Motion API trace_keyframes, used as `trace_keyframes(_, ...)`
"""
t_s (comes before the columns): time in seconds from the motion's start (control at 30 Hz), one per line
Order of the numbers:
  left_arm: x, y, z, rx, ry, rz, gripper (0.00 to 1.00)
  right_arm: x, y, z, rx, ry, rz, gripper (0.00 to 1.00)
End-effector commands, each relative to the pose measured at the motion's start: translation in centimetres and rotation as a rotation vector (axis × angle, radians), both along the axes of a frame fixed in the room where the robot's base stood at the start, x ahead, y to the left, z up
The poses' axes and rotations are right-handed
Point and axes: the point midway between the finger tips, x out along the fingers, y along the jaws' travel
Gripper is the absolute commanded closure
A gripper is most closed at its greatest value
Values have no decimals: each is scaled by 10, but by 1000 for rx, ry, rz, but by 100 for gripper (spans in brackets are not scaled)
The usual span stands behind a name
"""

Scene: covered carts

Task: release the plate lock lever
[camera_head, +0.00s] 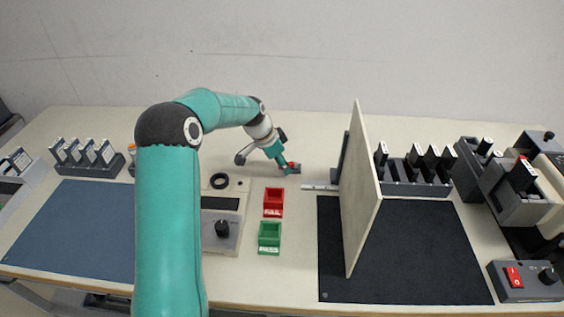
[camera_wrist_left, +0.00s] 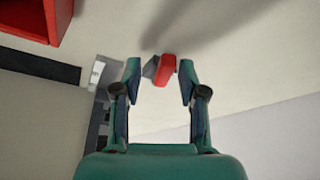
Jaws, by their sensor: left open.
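A small lever with a red grip (camera_head: 291,165) is at my left gripper (camera_head: 287,168), left of the plate. In the left wrist view the red grip (camera_wrist_left: 165,70), with a grey part beside it, shows between the tips of my left gripper (camera_wrist_left: 160,78). The fingers are apart, with a gap on both sides of the grip. The lever's base is partly hidden. My right gripper is in neither view.
A red bin (camera_head: 273,202) and a green bin (camera_head: 268,238) stand in front of my left gripper. A pale strip (camera_head: 320,187) lies beside the plate. A black rack (camera_head: 415,187) with dark modules stands right of the plate. A blue mat (camera_head: 80,225) lies left.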

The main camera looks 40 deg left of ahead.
Motion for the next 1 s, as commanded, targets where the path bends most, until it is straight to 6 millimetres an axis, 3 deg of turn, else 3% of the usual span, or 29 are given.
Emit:
trace_keyframes(0.17, 0, 0, 0, 0, 0, -1, 60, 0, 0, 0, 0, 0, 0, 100)
trace_keyframes(0.4, 0, 0, 0, 0, 0, -1, 100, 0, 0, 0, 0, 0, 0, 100)
trace_keyframes(1.0, 3, 8, 0, -1, -1, -180, 100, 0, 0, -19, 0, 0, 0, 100)
